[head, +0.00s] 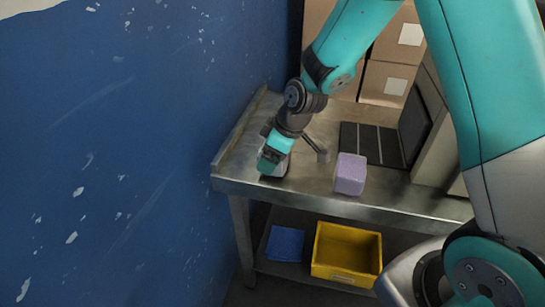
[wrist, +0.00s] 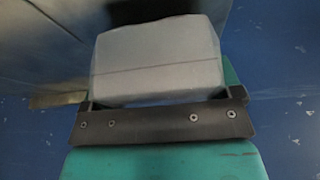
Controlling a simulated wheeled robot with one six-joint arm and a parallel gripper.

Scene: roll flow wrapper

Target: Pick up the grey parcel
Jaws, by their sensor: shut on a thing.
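The grey parcel (wrist: 157,58) fills the middle of the wrist view, a pale grey block with a thin line across it. My gripper (wrist: 160,100) is shut on it, with one finger at each side. In the head view my gripper (head: 273,165) is at the left end of the metal table, and a bit of the grey parcel (head: 281,170) shows beside it. The rest of the parcel is hidden by my gripper there. I cannot tell whether the parcel touches the table.
A purple block (head: 350,174) stands on the metal table (head: 310,192) to the right of my gripper. A blue wall (head: 130,150) is close on the left. A yellow bin (head: 346,252) and a blue cloth (head: 285,243) are on the lower shelf. Cardboard boxes (head: 385,80) are stacked behind.

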